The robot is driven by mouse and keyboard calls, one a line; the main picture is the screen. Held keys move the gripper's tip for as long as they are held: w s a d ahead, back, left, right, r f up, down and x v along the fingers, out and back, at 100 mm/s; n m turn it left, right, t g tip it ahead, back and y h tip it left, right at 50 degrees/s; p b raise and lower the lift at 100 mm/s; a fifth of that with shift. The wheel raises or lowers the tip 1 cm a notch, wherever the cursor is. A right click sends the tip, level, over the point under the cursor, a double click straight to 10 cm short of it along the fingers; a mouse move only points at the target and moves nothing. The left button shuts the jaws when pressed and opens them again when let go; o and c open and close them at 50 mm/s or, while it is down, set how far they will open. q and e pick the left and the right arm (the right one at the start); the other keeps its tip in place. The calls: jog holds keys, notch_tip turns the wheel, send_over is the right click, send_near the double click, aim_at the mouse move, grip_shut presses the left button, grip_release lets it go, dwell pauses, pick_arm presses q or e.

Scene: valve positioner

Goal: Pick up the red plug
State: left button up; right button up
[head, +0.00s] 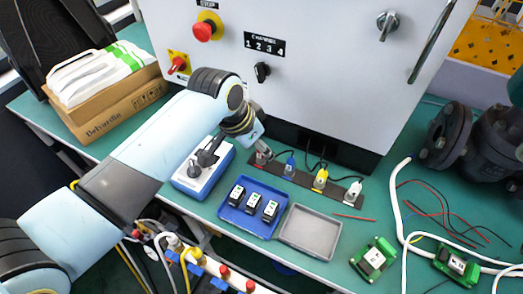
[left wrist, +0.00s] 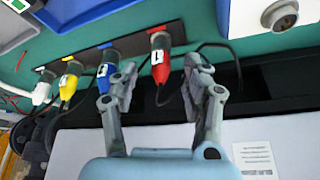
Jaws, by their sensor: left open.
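The red plug (left wrist: 160,62) stands in a dark strip at the end of a row, with a black cable curling from it, in the left wrist view. My left gripper (left wrist: 162,82) is open, with one finger on each side of the red plug and no clear contact. In the head view, my left gripper (head: 262,155) is over the left end of the strip and mostly hides the red plug. The blue plug (left wrist: 107,70) is close beside one finger. The yellow plug (left wrist: 69,82) and white plug (left wrist: 42,88) follow along the strip. My right gripper is not in view.
A blue tray (head: 232,213) with black modules and an empty grey tray (head: 311,231) lie in front of the strip (head: 333,185). A blue-and-white device (head: 189,184) stands left. The cabinet (head: 310,85) rises close behind the plugs.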

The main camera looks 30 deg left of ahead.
pick_arm(q)
jog(key=x, duration=0.2)
jog(key=shift+w+f, duration=0.1)
jog(key=shift+f, duration=0.3)
jog(key=c, duration=0.4)
grip_shut()
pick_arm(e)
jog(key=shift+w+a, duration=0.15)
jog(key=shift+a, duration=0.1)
pick_arm(q)
jog(key=shift+r, duration=0.15)
